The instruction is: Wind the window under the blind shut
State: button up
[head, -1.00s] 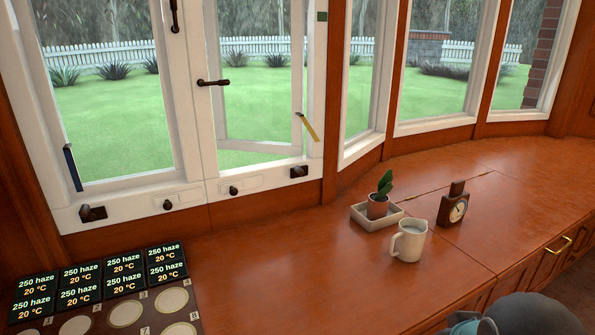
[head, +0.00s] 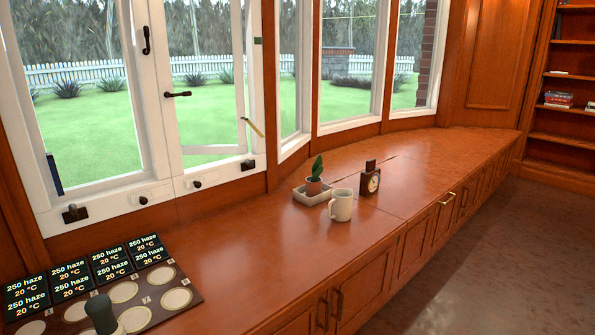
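Two white-framed windows stand at the left. The right one has a sash (head: 212,149) whose lower edge stands out at an angle from its frame, so it is open. The left window (head: 85,110) looks closed, but I cannot be sure. Small dark fittings sit on the sill, a left one (head: 75,213) and a right one (head: 248,165), with small knobs (head: 143,200) (head: 197,184) between them. Dark handles (head: 147,40) (head: 178,94) are on the frames. A blue strip (head: 54,174) and a yellow strip (head: 252,127) show beside the windows. No blind is visible. My gripper is not in view.
The wooden counter (head: 240,240) holds a mug (head: 341,205), a plant (head: 314,180) in a tray (head: 301,195), a clock (head: 370,180), and a board (head: 190,314) with display tiles and a dark green knobbed object (head: 101,313). Open floor (head: 470,270) lies at right.

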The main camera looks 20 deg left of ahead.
aim_at(250, 164)
jog(key=z, duration=0.45)
jog(key=i, duration=1.45)
jog(key=u, duration=1.1)
jog(key=i, duration=0.55)
jog(key=u, duration=0.5)
